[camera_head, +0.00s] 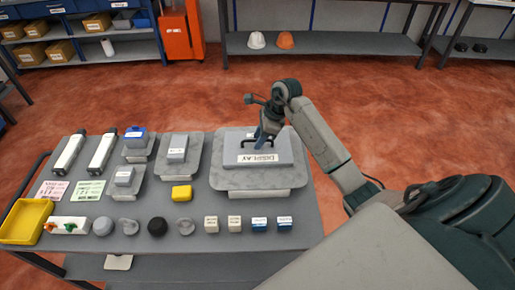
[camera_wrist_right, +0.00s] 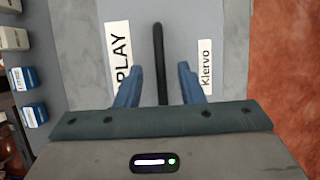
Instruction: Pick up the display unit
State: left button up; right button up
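The display unit (camera_head: 285,148) is a flat grey box labelled DISPLAY, resting on a grey tray (camera_head: 232,180) on the table. It has a black handle on top; the handle (camera_wrist_right: 160,35) shows as a dark bar in the right wrist view. My right gripper (camera_head: 262,142) is above the unit at the handle. In the right wrist view, the blue fingers of this gripper (camera_wrist_right: 160,72) are open, one on each side of the bar, with a gap on both sides. My left gripper is not in view.
A yellow bin (camera_head: 24,222) sits at the left corner. Shelves and an orange cabinet (camera_head: 180,35) stand behind.

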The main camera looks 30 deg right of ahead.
jog(key=shift+w+f, duration=0.1)
jog(key=shift+f, duration=0.1)
jog(key=shift+c, duration=0.4)
grip_shut()
jog(key=shift+r, duration=0.15)
dwell(0.8)
